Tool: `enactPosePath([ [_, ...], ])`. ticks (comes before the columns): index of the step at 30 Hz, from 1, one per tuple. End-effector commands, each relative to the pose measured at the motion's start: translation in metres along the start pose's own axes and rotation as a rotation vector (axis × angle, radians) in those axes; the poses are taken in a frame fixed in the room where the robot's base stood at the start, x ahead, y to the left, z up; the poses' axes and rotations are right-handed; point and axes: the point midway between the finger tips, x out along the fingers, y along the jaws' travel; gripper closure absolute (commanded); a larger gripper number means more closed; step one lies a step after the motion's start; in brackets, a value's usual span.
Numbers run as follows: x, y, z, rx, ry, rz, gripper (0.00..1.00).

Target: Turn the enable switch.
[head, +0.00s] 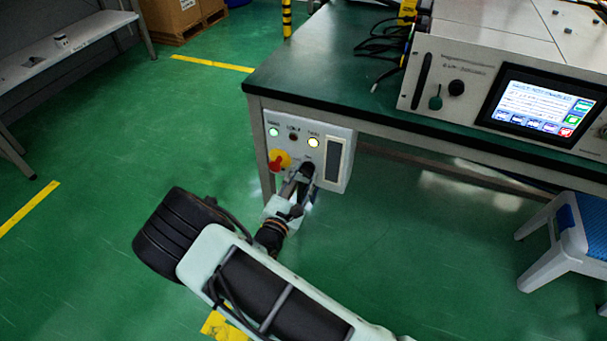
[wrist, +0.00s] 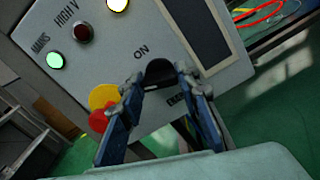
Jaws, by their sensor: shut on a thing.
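The control panel (head: 334,130) is a light grey box on the front left of the green-topped bench. The enable switch is a black knob (wrist: 158,70) low on this panel, under the word ON and beside a partly hidden label starting "ENA". It also shows in the head view (head: 308,167). My gripper (wrist: 160,77) is shut on the knob, one finger on each side. In the head view my gripper (head: 303,174) reaches the panel from below. The fingers hide part of the knob and its label.
A red and yellow switch (head: 278,161) sits close left of my gripper. Above are a lit green lamp (head: 274,132), a dark red one (wrist: 83,33) and a lit yellow one (head: 313,143). A white stool (head: 562,245) stands right; the green floor between is clear.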

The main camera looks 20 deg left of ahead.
Motion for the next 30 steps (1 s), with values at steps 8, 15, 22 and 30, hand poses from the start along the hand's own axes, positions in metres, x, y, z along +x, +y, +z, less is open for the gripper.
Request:
enactPosePath([
  [8,-0.0001,-0.0008,0.0006,0.262,0.0,-0.002,0.94],
  [15,-0.0002,-0.0011,-0.0002,0.49,0.001,-0.001,0.94],
  [22,-0.0003,-0.0014,-0.0008,0.693,0.0,-0.002,0.94],
  [30,-0.0003,-0.0015,-0.0011,0.871,0.0,-0.001,0.94],
])
